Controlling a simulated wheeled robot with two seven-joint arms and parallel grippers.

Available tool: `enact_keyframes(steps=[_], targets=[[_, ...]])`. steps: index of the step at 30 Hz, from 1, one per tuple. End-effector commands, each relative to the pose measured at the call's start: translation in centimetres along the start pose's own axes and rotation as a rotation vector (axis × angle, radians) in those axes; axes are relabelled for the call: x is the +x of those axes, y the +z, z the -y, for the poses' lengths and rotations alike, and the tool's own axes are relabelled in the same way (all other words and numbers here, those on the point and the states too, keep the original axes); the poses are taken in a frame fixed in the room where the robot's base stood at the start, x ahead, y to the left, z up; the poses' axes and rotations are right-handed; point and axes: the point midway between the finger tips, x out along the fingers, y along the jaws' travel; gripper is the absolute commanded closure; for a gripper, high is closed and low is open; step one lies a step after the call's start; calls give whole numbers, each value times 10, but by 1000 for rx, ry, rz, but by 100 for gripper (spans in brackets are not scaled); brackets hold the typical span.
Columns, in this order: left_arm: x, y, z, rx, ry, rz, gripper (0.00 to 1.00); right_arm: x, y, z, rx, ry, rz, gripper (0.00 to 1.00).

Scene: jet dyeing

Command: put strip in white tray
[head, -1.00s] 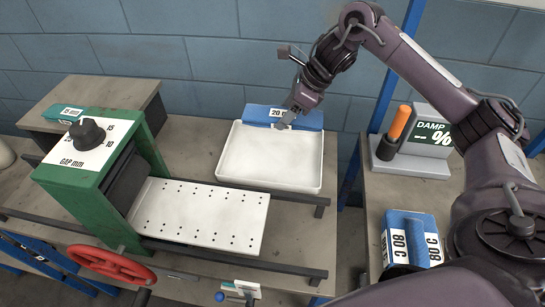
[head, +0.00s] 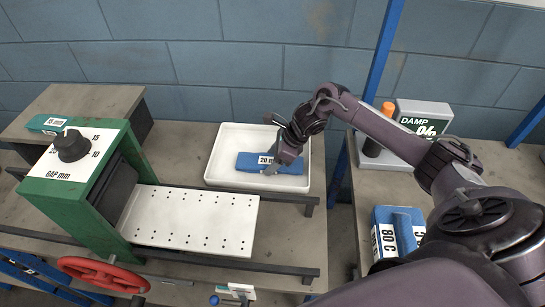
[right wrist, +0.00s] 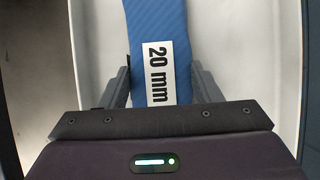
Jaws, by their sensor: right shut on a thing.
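The blue strip (head: 245,162) with a white "20 mm" label lies across the inside of the white tray's outline in the head view. The white tray (head: 225,140) stands on the bench against the back wall. My right gripper (head: 271,169) is shut on the strip near its middle. In the right wrist view the strip (right wrist: 158,25) runs away between the two fingers, with the pale tray floor (right wrist: 222,45) around it. I cannot tell whether the strip touches the tray floor. My left gripper is not in view.
A green-framed roller machine (head: 75,185) with a gap dial and a perforated white plate (head: 195,222) stands left of the tray. A red handwheel (head: 103,274) is in front. At right are a damp meter (head: 420,118) and a blue "80 C" block (head: 385,240).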

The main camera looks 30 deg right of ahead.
Motion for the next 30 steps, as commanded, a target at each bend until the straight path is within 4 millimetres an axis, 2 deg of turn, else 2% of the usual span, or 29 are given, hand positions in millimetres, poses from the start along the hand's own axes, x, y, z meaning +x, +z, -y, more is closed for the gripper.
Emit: enact_keyframes(steps=[11, 12, 16, 25, 27, 30], targets=[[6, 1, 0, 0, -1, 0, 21, 4, -2, 1, -1, -2, 1, 73], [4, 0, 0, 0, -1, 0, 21, 2, -1, 0, -1, -1, 0, 38], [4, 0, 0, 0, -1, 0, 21, 2, -1, 0, -1, -1, 0, 21], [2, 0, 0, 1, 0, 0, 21, 1, 0, 0, -1, -1, 1, 21], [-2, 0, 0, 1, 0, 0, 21, -2, 1, 0, -1, 0, 1, 21], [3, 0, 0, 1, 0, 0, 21, -12, -1, 2, -3, -4, 1, 21]])
